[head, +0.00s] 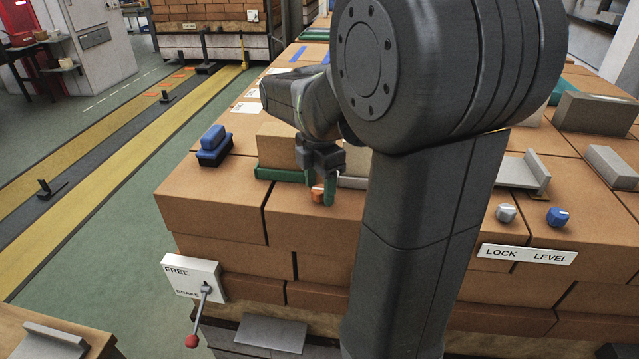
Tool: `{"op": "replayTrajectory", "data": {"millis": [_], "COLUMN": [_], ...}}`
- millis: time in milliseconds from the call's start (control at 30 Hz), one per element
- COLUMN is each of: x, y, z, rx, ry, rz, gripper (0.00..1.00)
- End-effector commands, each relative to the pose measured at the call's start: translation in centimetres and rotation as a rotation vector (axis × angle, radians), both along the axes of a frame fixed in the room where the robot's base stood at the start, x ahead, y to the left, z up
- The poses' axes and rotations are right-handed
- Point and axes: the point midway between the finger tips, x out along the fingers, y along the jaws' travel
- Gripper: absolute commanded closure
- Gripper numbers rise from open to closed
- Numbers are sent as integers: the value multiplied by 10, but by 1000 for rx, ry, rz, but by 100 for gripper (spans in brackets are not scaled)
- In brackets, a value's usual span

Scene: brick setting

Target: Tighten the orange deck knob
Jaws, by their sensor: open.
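The orange deck knob (317,194) sits on the brick deck (215,197), near its front edge. My gripper (317,190) points down at the knob, with its green-tipped fingers low beside it. The right finger stands just to the right of the knob. The left finger is hard to tell from the green strip behind it. The jaws are open, and I cannot tell whether a finger touches the knob.
A grey knob (506,213) and a blue knob (558,217) stand to the right, above the LOCK LEVEL plate (526,254). A blue-handled brush or block (213,145) lies left. A FREE/BRAKE lever panel (196,277) with a red-tipped lever is on the front. A tan block stands close behind my gripper.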

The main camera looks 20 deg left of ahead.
Motion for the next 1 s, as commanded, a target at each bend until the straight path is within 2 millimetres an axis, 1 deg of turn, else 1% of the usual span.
{"op": "replayTrajectory", "data": {"millis": [133,267,300,367,567,733,867,1000], "x": [0,0,0,0,0,0,0,0], "y": [0,0,0,0,0,0,0,0], "z": [0,0,0,0,1,1,2,3], "rx": [0,0,0,0,0,0,0,0], "ry": [0,0,0,0,0,0,0,0], "rz": [0,0,0,0,-8,-54,-125,-234], "gripper": [45,70,78,90,89,89,89,89]}}
